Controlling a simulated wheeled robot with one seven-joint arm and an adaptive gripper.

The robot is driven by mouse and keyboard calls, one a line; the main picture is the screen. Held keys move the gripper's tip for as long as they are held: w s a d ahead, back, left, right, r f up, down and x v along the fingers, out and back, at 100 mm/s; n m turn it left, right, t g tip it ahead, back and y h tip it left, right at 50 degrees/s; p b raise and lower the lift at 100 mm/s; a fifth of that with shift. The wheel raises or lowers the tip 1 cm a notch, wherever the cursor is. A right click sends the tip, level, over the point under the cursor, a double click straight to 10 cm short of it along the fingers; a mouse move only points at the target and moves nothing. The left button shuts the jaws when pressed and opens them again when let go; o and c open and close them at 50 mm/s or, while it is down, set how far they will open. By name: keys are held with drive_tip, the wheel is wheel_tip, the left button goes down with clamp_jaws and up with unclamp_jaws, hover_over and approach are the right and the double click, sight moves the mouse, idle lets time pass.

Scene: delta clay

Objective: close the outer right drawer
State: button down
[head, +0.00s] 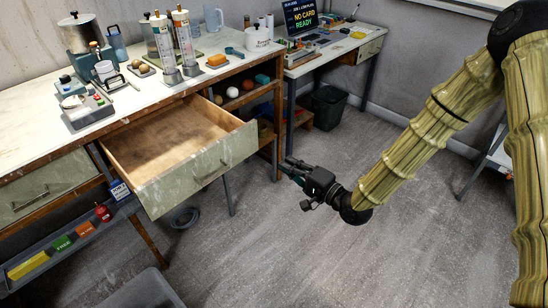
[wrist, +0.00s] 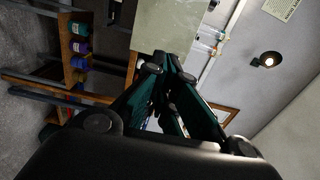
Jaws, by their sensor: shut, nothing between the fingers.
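The drawer (head: 190,178) with a pale green front and a metal handle stands pulled far out from under the worktable, and its wooden inside looks empty. A second green-fronted drawer (head: 45,188) further left sits flush under the tabletop. My gripper (head: 287,165) is shut and empty, to the right of the open drawer's front and apart from it in the head view. In the wrist view my dark fingers (wrist: 165,65) point toward a pale green panel (wrist: 165,30), which looks like the drawer front. I cannot tell the exact gap there.
The worktable (head: 30,140) carries scales, cylinders, jars and a white pot. A lower shelf (head: 60,250) holds coloured blocks. A desk (head: 310,65) with a screen and a dark bin (head: 328,107) stand behind. A grey tub (head: 145,290) is at the front. The floor around my gripper is clear.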

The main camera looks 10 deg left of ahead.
sight(252, 141)
drive_tip(key=p+x, duration=0.1)
drive_tip(key=x, duration=1.1)
drive_tip(key=shift+a, duration=0.15)
drive_tip(key=shift+w+a+f, duration=0.1)
drive_tip(key=shift+w+a, duration=0.3)
drive_tip(key=shift+w, duration=0.1)
